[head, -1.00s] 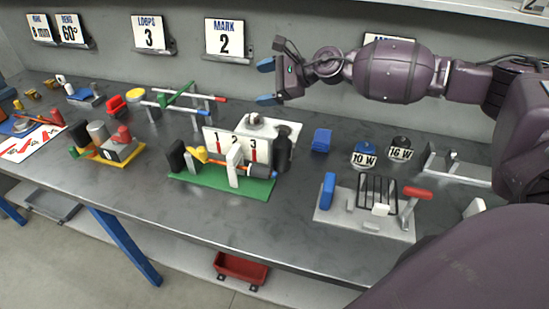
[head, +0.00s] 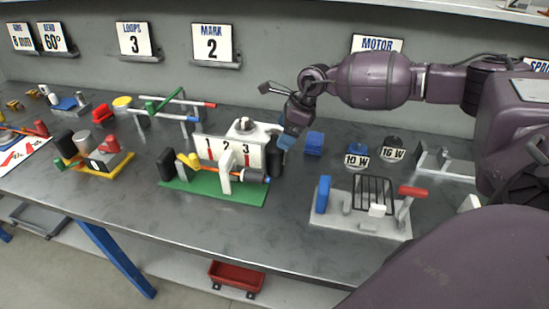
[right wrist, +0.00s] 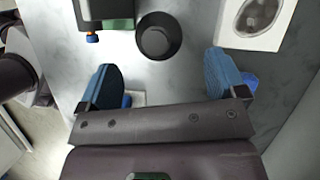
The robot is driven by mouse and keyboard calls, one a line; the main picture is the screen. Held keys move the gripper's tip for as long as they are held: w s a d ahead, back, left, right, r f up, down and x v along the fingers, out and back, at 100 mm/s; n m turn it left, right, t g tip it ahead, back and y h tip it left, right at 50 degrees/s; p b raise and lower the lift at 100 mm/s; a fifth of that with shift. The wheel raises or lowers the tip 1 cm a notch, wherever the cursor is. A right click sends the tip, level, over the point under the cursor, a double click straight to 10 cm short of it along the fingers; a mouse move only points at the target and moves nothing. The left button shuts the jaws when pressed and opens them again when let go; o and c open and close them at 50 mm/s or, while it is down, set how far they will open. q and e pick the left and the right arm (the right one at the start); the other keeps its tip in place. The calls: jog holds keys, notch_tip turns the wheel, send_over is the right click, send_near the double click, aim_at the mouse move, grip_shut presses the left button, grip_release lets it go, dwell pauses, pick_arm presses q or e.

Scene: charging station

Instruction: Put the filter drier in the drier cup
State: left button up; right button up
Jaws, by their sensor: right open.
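A dark, bottle-shaped upright piece (head: 275,158), seemingly the filter drier, stands on the bench at the right end of the green fixture. In the right wrist view it shows from above as a dark round shape (right wrist: 158,37). My right gripper (head: 287,138) points down close to this piece, partly covering it in the head view. In the right wrist view its blue fingers (right wrist: 165,78) are wide apart and empty, with the dark piece beyond the gap. I cannot tell which thing is the drier cup. My left gripper is not in view.
The green fixture (head: 215,193) with a 1-2-3 plate stands left of the gripper. A white block (head: 262,130) with a round grey top is behind. A blue block (head: 314,143), 10 W and 16 W pieces (head: 393,150) and a grey clamp base (head: 335,220) lie to the right.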

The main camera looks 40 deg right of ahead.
aim_at(275, 148)
jog(key=shift+x, duration=3.55)
jog(key=shift+s, duration=0.1)
jog(key=shift+r, duration=0.1)
jog(key=c, duration=1.2)
